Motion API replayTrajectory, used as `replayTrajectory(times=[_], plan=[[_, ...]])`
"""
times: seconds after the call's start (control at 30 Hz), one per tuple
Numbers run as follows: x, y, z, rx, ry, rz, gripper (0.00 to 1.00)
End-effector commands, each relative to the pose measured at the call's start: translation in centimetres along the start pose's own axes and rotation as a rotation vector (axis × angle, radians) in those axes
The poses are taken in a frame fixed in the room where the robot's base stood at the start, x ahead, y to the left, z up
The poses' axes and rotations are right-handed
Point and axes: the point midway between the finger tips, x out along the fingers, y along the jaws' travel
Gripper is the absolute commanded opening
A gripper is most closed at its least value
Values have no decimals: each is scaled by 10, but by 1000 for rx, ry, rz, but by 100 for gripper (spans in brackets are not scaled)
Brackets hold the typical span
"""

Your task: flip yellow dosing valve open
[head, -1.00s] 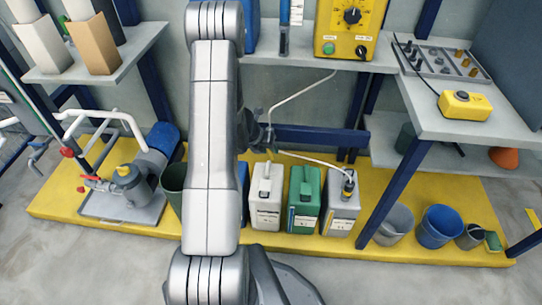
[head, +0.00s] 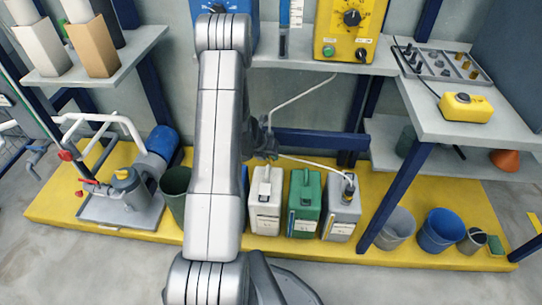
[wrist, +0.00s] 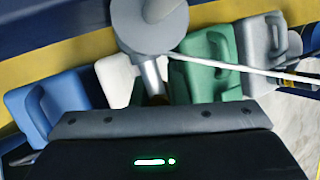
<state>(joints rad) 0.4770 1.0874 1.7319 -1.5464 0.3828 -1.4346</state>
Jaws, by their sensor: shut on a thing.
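A grey valve body (wrist: 150,22) with a round hub and a short stem fills the top middle of the wrist view. The stem points down to a small dark yellow-brown part (wrist: 157,100), probably the valve's handle, mostly hidden by my gripper. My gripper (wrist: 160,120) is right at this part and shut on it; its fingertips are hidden. In the head view my arm covers most of the valve and gripper. Only a dark grey piece (head: 264,140) shows beside the arm, where a thin white hose leaves. I cannot tell the handle's angle.
White (head: 266,200), green (head: 304,203) and grey (head: 342,208) canisters stand on the yellow platform (head: 290,248) below. A white hose (head: 312,163) runs to the grey one. A blue canister (wrist: 62,105) shows in the wrist view. Shelf posts (head: 397,190) stand at right.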

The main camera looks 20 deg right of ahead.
Motion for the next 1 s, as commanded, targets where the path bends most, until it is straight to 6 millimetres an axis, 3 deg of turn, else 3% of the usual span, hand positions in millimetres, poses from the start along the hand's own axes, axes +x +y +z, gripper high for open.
replayTrajectory(times=[0.4,0.83,0.87,0.9,0.97,1.0], plan=[[-2,7,-1,89,59,263,0],[-2,10,-2,102,66,305,0],[-2,10,-2,102,66,305,16],[-2,10,-2,102,66,305,23],[-2,10,-2,102,66,304,35],[-2,10,-2,102,66,304,35]])
